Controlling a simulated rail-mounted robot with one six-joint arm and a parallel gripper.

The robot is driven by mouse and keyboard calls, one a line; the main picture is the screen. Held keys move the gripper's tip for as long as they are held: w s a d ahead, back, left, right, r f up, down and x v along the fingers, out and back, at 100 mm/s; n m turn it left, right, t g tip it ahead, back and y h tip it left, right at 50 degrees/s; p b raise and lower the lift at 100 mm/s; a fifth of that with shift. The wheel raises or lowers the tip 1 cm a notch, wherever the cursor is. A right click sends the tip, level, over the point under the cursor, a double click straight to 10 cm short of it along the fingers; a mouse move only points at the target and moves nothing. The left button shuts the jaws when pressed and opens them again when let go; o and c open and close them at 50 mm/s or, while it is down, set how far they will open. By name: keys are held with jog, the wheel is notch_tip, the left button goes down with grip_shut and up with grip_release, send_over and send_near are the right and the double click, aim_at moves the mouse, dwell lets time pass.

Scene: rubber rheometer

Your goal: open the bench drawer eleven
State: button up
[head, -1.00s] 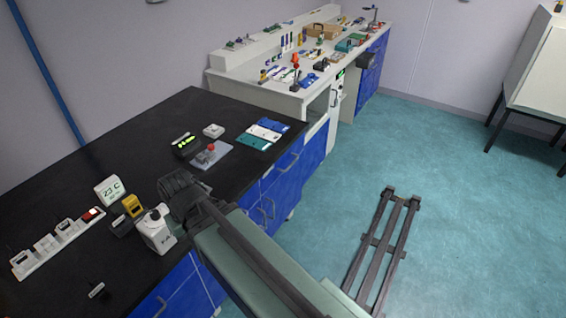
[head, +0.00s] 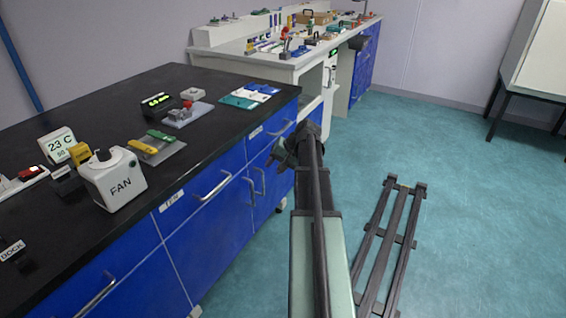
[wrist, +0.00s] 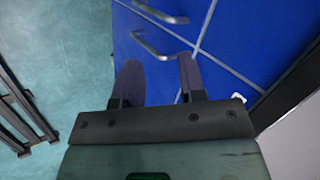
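The black-topped bench (head: 120,105) has blue drawer fronts along its right side. One drawer (head: 200,197) has a horizontal silver handle (head: 213,187) and a small white label (head: 171,201), too small to read surely. Another drawer (head: 270,133) farther back has its own handle (head: 282,128) and label (head: 256,132). Both look closed. My gripper (head: 280,153) is in front of the bench's far end. In the wrist view my gripper (wrist: 163,80) has its two dark fingers apart and nothing between them, with blue fronts and a silver handle (wrist: 160,45) beyond, apart from the fingertips.
Two upright door handles (head: 256,186) sit below the drawers. A dark rail frame (head: 395,240) lies on the open teal floor. A second bench (head: 260,58) stands behind.

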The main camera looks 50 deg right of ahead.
jog(key=w+d+f+m+t+b, duration=0.1)
jog(key=d+f+m+t+b, duration=0.15)
jog(key=d, duration=0.75)
jog(key=d+f+m+t+b, duration=0.1)
jog(key=d+t+b, duration=0.25)
jog(key=d, duration=0.55)
jog(key=w+d+r+m+t+p, duration=0.2)
jog(key=w+d+r+t+p, duration=0.1)
jog(key=r, duration=0.3)
jog(key=shift+n, duration=0.25)
jog(key=x, duration=0.3)
jog(key=b+x, duration=0.1)
jog(key=x, duration=0.3)
jog(key=b+x, duration=0.1)
jog(key=x, duration=0.3)
jog(key=shift+a+r, duration=0.2)
jog(key=shift+a, duration=0.1)
grip_shut()
